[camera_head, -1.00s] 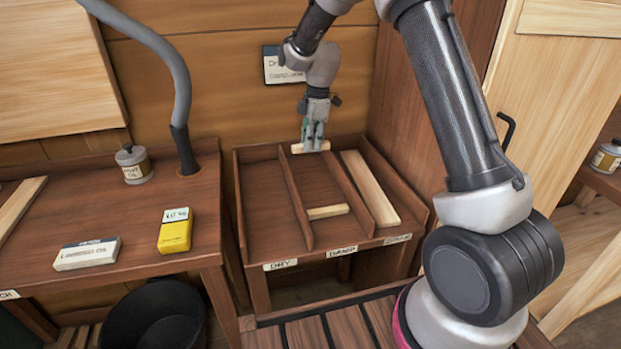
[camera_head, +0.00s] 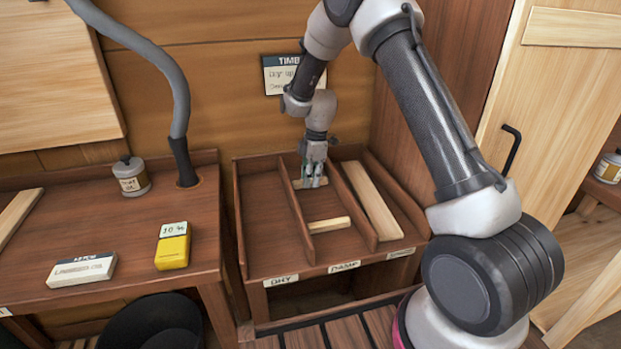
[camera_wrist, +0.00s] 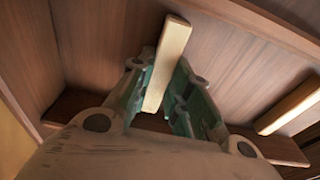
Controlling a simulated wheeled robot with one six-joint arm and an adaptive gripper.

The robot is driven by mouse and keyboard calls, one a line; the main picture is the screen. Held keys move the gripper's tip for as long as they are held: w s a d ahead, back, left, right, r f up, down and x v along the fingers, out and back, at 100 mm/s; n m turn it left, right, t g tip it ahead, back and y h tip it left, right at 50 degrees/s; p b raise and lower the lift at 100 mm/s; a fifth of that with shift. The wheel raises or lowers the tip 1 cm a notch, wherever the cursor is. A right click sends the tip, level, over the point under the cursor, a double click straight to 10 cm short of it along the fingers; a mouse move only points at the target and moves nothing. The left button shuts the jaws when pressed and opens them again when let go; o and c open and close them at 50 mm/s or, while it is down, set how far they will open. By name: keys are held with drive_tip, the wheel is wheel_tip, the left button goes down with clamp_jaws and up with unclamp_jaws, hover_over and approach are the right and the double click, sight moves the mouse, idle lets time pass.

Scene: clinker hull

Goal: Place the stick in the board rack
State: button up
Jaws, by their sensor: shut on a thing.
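The board rack (camera_head: 262,232) is a brown wooden tray with three compartments, its front labels reading DRY, DAMP and a third too small to read. My gripper (camera_head: 312,182) is at the back of the middle compartment, shut on a short pale stick (camera_head: 298,184). The held stick (camera_wrist: 170,52) runs between my fingers (camera_wrist: 160,98) in the wrist view. I cannot tell whether it touches the rack floor. Another short pale stick (camera_head: 329,225) lies crosswise at the front of the middle compartment. A longer pale board (camera_head: 372,200) lies in the right compartment. The left compartment is empty.
Left of the rack, a bench (camera_head: 120,235) carries a yellow meter (camera_head: 173,250), a white labelled block (camera_head: 82,270) and a jar (camera_head: 131,177). A grey hose (camera_head: 180,95) rises there. A sign (camera_head: 280,75) hangs behind the rack. A black bucket (camera_head: 155,320) stands below.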

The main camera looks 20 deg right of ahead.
drive_tip(key=shift+f, duration=0.1)
drive_tip(key=o, duration=0.8)
drive_tip(key=shift+o, duration=0.2)
drive_tip(key=s+d+r+m+t, duration=0.1)
drive_tip(key=s+d+r+m, duration=0.15)
drive_tip(key=r, duration=0.85)
drive_tip(key=s+d+r+m, duration=0.1)
drive_tip(key=s+d+r, duration=0.25)
drive_tip(key=r, duration=0.75)
drive_tip(key=s+d+r+m+t, duration=0.1)
drive_tip(key=s+d+r+m, duration=0.1)
drive_tip(key=s, duration=0.8)
drive_tip(key=s+d+r+m+t+h, duration=0.1)
drive_tip(key=s+d+r+m, duration=0.1)
drive_tip(key=s+d+m, duration=0.2)
drive_tip(key=s+d+r+m+t, duration=0.1)
drive_tip(key=s+m, duration=0.7)
drive_tip(key=s, duration=0.9)
drive_tip(key=shift+d+r, duration=0.9)
drive_tip(key=shift+d, duration=0.05)
